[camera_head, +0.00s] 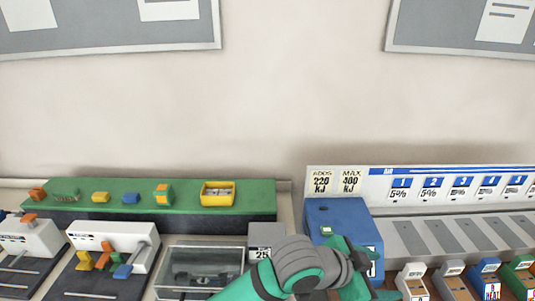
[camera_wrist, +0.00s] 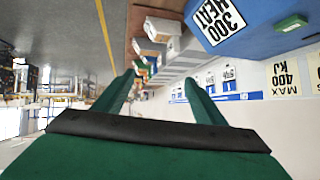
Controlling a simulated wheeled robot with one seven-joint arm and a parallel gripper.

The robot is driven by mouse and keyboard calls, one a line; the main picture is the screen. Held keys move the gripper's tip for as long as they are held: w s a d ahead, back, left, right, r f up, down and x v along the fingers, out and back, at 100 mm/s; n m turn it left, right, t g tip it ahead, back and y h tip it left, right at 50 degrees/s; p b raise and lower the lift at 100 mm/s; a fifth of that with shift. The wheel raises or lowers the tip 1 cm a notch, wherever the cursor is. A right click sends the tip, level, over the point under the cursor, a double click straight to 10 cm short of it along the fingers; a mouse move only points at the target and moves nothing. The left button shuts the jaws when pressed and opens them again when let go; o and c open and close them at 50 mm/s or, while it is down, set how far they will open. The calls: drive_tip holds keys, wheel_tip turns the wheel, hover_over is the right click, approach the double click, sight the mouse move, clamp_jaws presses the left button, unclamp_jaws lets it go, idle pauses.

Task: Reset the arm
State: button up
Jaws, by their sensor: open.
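My gripper (camera_wrist: 158,77) shows in the wrist view as two dark green fingers spread apart, with nothing between them. In the head view, my green and grey arm reaches in at the bottom centre, in front of the blue box (camera_head: 335,218), and hides part of it. The blue box also shows in the wrist view (camera_wrist: 265,18) at the upper right, turned over, with a "300 HEAT" label and a small green button. The gripper looks apart from the box.
A green shelf (camera_head: 130,190) with small coloured parts and a yellow bin (camera_head: 217,194) stands at the left. A clear-lidded case (camera_head: 200,270) sits below it. A numbered grey rack (camera_head: 460,235) and several small boxes stand at the right.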

drive_tip(key=w+d+r+n+t+h, duration=0.1)
drive_tip(key=w+r+n+t+h, duration=0.4)
drive_tip(key=r+n+t, duration=0.4)
drive_tip(key=s+a+f+n+t+y, duration=0.3)
drive_tip(key=a+f+n+t+y, duration=0.4)
drive_tip(key=a+f+n+y, duration=0.55)
drive_tip(key=s+a+f+g+y, duration=0.1)
drive_tip(key=s+a+f, duration=0.2)
drive_tip(key=s+f, duration=0.35)
drive_tip(key=s+a+f+g+y, duration=0.1)
drive_tip(key=s+a+f, duration=0.2)
drive_tip(key=s+f, duration=0.4)
drive_tip(key=s+a+f+m+g, duration=0.1)
drive_tip(key=s+a+f+m, duration=0.1)
drive_tip(key=s, duration=0.5)
drive_tip(key=s+a+f+m+y, duration=0.1)
drive_tip(key=s+a+f+m, duration=0.2)
drive_tip(key=s+a, duration=0.2)
drive_tip(key=shift+s+a+g, duration=0.15)
drive_tip(key=shift+s+g, duration=0.25)
drive_tip(key=shift+s, duration=1.3)
drive_tip(key=shift+s, duration=0.1)
